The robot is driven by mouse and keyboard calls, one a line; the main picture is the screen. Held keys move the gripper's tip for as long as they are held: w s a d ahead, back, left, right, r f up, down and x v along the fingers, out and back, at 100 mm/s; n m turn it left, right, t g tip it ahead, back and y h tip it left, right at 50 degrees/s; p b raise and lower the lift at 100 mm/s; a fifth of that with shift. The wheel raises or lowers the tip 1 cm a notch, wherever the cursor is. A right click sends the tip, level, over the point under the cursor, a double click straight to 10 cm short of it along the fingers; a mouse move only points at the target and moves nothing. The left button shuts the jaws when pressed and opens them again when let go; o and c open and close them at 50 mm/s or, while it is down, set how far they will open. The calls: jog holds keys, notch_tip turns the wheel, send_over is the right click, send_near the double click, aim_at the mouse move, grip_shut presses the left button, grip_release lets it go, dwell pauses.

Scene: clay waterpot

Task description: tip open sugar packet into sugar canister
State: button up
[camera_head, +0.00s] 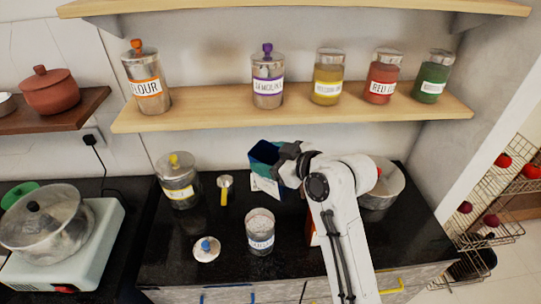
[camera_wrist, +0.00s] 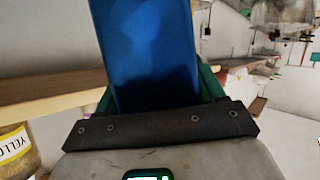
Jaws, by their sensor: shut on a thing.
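My gripper (camera_head: 287,162) is shut on the blue-and-teal sugar packet (camera_head: 264,153), held above the back of the black counter, behind the sugar canister. The packet fills the middle of the wrist view as a blue panel (camera_wrist: 148,50); its opening and contents cannot be made out. The sugar canister (camera_head: 260,234) is a clear jar with a white label, upright and open, with pale content near its top. A round lid with a blue knob (camera_head: 206,248) lies on the counter to its left.
A yellow-knobbed jar (camera_head: 179,182) and a yellow-handled scoop (camera_head: 225,190) stand left on the counter (camera_head: 150,260). A metal pot (camera_head: 384,188) is at right, behind my arm. A shelf (camera_head: 300,115) with several labelled jars hangs above. A white-patterned item (camera_head: 265,187) shows below the packet.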

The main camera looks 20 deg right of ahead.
jog(key=shift+r+m+p, duration=0.4)
jog(key=shift+r+p, duration=0.4)
jog(key=shift+r, duration=0.6)
notch_tip(320, 180, up, 2)
jog(key=shift+r+m+g+y, duration=0.15)
jog(key=shift+m+g+y, duration=0.15)
jog(key=shift+y, duration=0.1)
